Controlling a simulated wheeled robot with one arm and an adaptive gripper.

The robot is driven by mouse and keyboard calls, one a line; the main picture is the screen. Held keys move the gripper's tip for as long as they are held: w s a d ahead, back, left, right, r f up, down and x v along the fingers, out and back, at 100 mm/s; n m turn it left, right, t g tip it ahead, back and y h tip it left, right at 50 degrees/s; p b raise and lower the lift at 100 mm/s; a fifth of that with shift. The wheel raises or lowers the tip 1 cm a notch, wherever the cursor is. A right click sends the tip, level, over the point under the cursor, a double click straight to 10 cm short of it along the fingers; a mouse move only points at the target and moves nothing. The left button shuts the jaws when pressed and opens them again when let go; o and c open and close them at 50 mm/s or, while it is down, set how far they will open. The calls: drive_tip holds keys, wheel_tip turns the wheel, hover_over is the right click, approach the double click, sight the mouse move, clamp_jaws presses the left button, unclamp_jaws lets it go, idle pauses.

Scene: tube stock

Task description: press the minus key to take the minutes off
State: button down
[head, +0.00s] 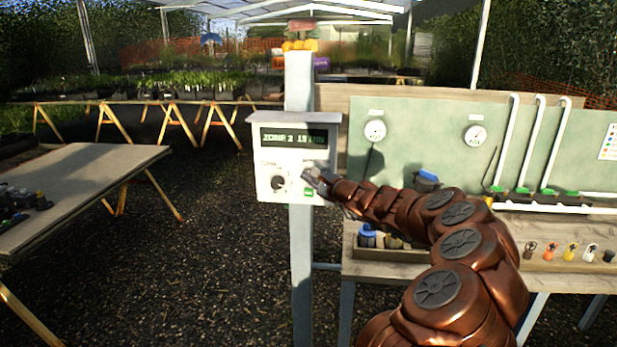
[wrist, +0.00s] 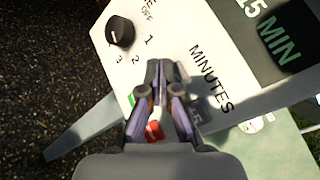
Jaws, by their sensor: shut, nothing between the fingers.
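The white control box (head: 262,160) is on a grey post, with a dark display (head: 293,138) that seems to read zone 2 and 15 min. In the wrist view, "15 MIN" shows on the display (wrist: 277,32) and "MINUTES" is printed below it. My gripper (head: 312,178) is shut and empty at the lower right of the box face. In the wrist view, my gripper (wrist: 162,66) points at the face beside the MINUTES print. The fingers cover that spot, so I cannot make out the minus key or tell whether they touch it.
A black knob (head: 278,183) is left of my gripper, and a green button (head: 308,193) lies just below it. A red and white piece (wrist: 154,130) shows between the fingers. A wooden table (head: 70,190) stands left; a bench with a green board (head: 425,140) stands right.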

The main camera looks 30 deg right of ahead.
drive_tip(key=shift+s, duration=0.1)
idle(0.3)
drive_tip(key=shift+s+a+b, duration=1.7)
drive_tip(key=shift+s+b, duration=0.2)
drive_tip(key=shift+b, duration=0.2)
drive_tip(key=shift+s+a+b, duration=0.1)
drive_tip(key=shift+b, duration=0.3)
drive_tip(key=s+a+b, duration=0.1)
drive_tip(key=b, duration=0.1)
drive_tip(key=s+a+b, duration=0.1)
drive_tip(key=b, duration=0.2)
drive_tip(key=shift+s+a, duration=0.1)
drive_tip(key=shift+s, duration=0.2)
drive_tip(key=shift+w, duration=0.1)
idle(0.5)
